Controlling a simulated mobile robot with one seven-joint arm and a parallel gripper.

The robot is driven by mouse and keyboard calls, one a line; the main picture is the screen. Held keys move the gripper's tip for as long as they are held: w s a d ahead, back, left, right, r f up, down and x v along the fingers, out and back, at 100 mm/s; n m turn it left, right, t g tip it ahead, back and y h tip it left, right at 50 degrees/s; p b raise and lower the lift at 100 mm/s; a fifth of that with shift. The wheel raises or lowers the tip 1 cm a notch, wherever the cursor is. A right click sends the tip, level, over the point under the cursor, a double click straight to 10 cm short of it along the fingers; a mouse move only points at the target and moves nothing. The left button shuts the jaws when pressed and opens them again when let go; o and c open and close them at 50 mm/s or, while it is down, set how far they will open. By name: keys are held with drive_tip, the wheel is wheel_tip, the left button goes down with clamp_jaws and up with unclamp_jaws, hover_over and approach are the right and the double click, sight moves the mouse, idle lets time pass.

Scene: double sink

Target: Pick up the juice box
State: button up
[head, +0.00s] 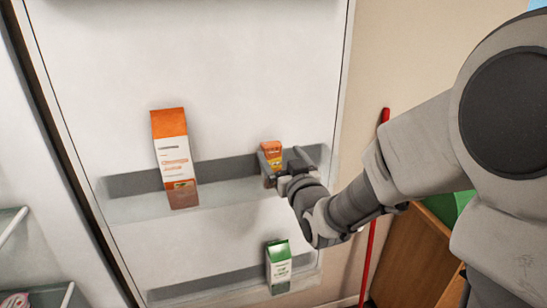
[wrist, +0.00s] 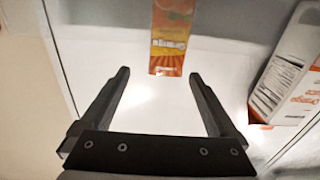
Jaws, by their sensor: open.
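The small orange juice box (head: 271,150) stands in the upper door shelf of the open fridge, at its right part. In the wrist view the juice box (wrist: 172,36) is at the top centre, cut off by the frame edge. My gripper (head: 272,170) is at the juice box in the head view and hides part of it. In the wrist view my gripper (wrist: 158,75) is open, its fingers spread to either side, with the box beyond and between the lines of the tips. Whether a finger touches the box cannot be told.
A tall orange and white carton (head: 174,155) stands at the left of the same shelf; it also shows in the wrist view (wrist: 290,75). A green and white carton (head: 279,267) is in the shelf below. A red pole (head: 372,240) leans at the wall on the right.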

sight(274, 153)
drive_tip(key=w, duration=0.1)
drive_tip(key=w+a, duration=0.1)
drive_tip(key=w+a+p, duration=0.1)
drive_tip(key=shift+w+f, duration=0.25)
drive_tip(key=shift+f, duration=0.1)
drive_tip(key=shift+w+a, duration=0.2)
drive_tip(key=shift+w, duration=0.4)
clamp_jaws()
